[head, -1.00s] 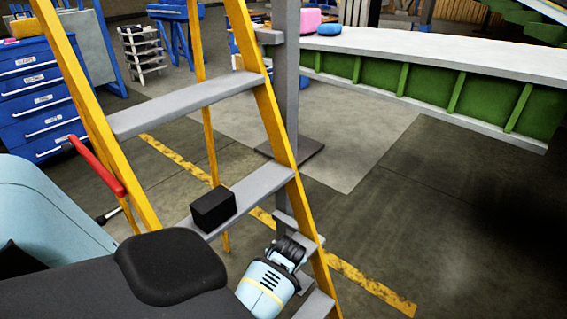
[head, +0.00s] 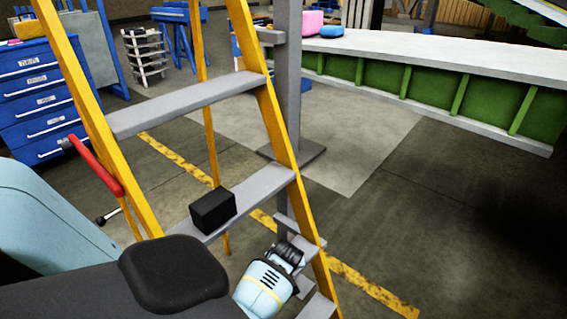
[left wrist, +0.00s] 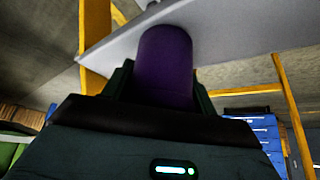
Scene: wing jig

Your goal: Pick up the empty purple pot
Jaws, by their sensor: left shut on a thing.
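The purple pot (left wrist: 164,62) shows in the left wrist view as a dark, rounded shape. It sits between the dark fingers of my left gripper (left wrist: 163,82), which is shut on it. In that view the pot is in front of a grey ladder tread (left wrist: 230,28); I cannot tell whether they touch. The inside of the pot is hidden. In the head view I make out neither the pot nor my left gripper. My right gripper is in neither view.
A yellow stepladder (head: 85,100) with grey treads stands close in front. A black box (head: 213,210) is on one tread. A grey post (head: 289,85) stands behind it. A blue drawer cabinet (head: 40,100) is at left, a long green-sided bench (head: 430,85) at right.

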